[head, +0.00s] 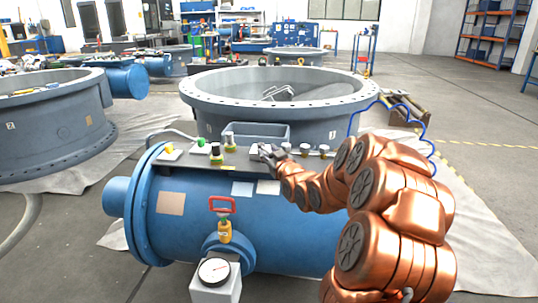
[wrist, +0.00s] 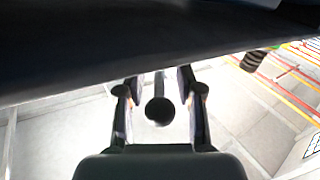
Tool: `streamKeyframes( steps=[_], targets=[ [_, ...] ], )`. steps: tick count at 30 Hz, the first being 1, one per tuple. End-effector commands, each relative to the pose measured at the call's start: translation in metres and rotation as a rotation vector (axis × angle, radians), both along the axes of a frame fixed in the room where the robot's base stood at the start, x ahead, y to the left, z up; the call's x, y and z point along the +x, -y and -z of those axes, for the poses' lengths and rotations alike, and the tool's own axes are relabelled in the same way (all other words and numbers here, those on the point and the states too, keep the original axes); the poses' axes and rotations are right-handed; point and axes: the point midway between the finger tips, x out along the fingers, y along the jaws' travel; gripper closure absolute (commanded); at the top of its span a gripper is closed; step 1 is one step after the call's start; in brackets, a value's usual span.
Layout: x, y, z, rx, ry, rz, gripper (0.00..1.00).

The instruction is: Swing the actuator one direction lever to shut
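The blue actuator cylinder (head: 270,215) lies in front of a large grey valve ring (head: 225,100). A grey control panel (head: 238,158) with several knobs and buttons sits along its top. My gripper (head: 265,151) is at the middle of this panel, and its fingers cover what is at that spot. In the wrist view my gripper (wrist: 160,92) has its two fingers apart. A dark round knob (wrist: 159,111) on a pale stem, seemingly a lever end, stands between them. A gap shows on each side of the knob. I cannot read any lever label or position.
Pale-topped knobs (head: 314,152) stand just right of my gripper. A black knob with a yellow base (head: 215,154) and a green button (head: 200,146) are to the left. A red-handled valve (head: 223,207) and a gauge (head: 214,271) are in front. A blue hose (head: 410,107) loops behind my arm.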

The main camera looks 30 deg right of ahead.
Motion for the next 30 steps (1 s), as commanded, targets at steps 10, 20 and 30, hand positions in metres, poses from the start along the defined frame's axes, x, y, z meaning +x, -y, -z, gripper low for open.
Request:
streamKeyframes(
  steps=[10, 20, 30],
  targets=[
    [0.0035, 0.0011, -0.0004, 0.0, 0.0, 0.001, 0.64],
    [0.0033, 0.0012, -0.0003, 0.0, 0.0, 0.001, 0.94],
    [0.0032, 0.0011, -0.0003, 0.0, 0.0, 0.001, 1.0]
  ],
)
